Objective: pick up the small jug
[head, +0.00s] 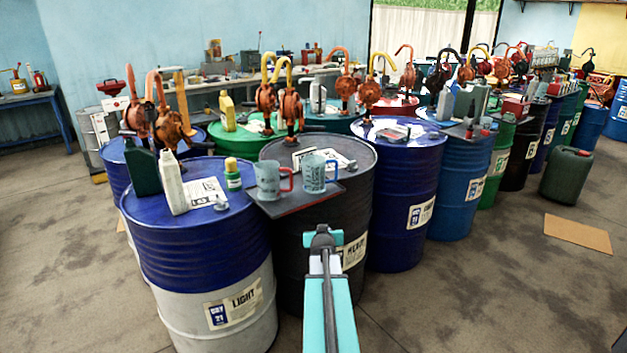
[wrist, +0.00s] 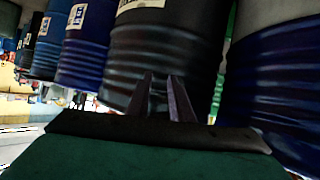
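Two translucent grey-blue jugs stand upright on a dark tray (head: 300,204) at the near edge of the black drum. The left jug (head: 267,182) has a red handle and the right jug (head: 312,175) has a blue handle. They look close in size, so I cannot tell which is the small one. My gripper (head: 322,235) is in front of the black drum, below the tray and apart from both jugs. In the wrist view my gripper (wrist: 162,82) shows two separated fingers with nothing between them, facing the drums. No jug shows in the wrist view.
The black drum (head: 290,250) stands between a blue-and-white drum (head: 200,260) and a blue drum (head: 400,220). A white bottle (head: 172,183), a dark green can (head: 142,172) and a green-yellow bottle (head: 233,175) stand left of the jugs. Orange pumps (head: 291,108) rise behind.

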